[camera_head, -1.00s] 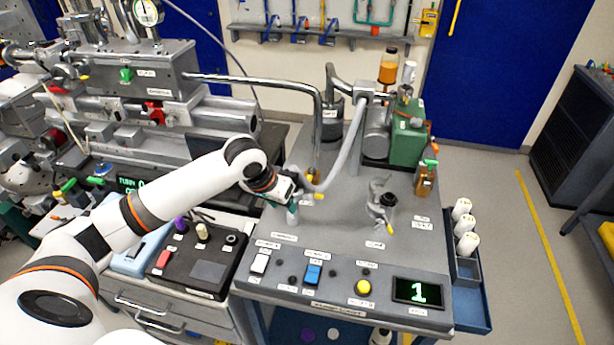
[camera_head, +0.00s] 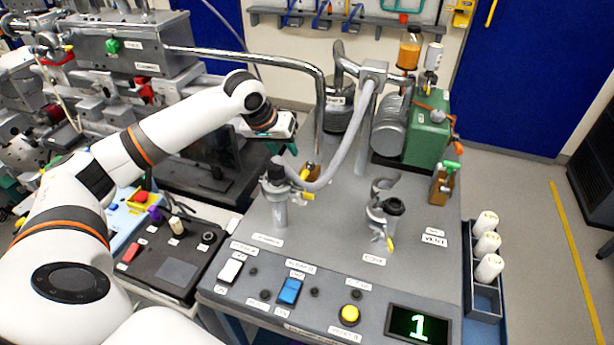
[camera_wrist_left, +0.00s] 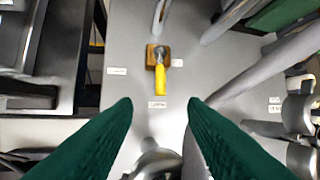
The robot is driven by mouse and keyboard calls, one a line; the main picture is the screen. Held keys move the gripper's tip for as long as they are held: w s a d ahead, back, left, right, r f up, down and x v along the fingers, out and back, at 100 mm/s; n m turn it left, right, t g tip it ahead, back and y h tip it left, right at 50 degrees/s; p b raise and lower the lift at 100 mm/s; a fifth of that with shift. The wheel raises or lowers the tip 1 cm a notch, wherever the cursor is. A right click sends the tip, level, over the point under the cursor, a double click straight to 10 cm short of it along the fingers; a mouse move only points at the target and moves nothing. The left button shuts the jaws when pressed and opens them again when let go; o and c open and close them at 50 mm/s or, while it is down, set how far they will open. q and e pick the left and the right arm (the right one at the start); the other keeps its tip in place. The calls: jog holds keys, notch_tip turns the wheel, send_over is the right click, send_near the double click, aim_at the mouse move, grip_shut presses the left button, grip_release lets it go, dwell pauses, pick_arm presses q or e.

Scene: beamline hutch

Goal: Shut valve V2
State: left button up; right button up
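A small valve with a brass-brown base (camera_head: 311,170) stands behind a metal post on the grey bench. Its yellow lever (camera_wrist_left: 161,80) points down in the left wrist view. The labels beside it are too small to read, so I cannot tell which valve is V2. My left gripper (camera_head: 277,147) is above the bench, behind the post in the picture. In the left wrist view its green fingers (camera_wrist_left: 160,102) are spread with nothing between them. The lever lies ahead of the gap, not touched. My right gripper is not in view.
The metal post (camera_head: 279,205) with a dark top stands close by. A grey hose (camera_head: 350,140) arches beside the valve. A clamp fitting (camera_head: 382,212), a green-handled valve (camera_head: 444,183) and a green pump (camera_head: 428,135) are further right. Switches line the bench front.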

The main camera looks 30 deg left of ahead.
aim_at(302, 175)
pick_arm(q)
jog(key=p+x, duration=0.1)
jog(key=x, duration=1.2)
jog(key=shift+w+r, duration=0.1)
jog(key=shift+c, duration=0.6)
grip_shut()
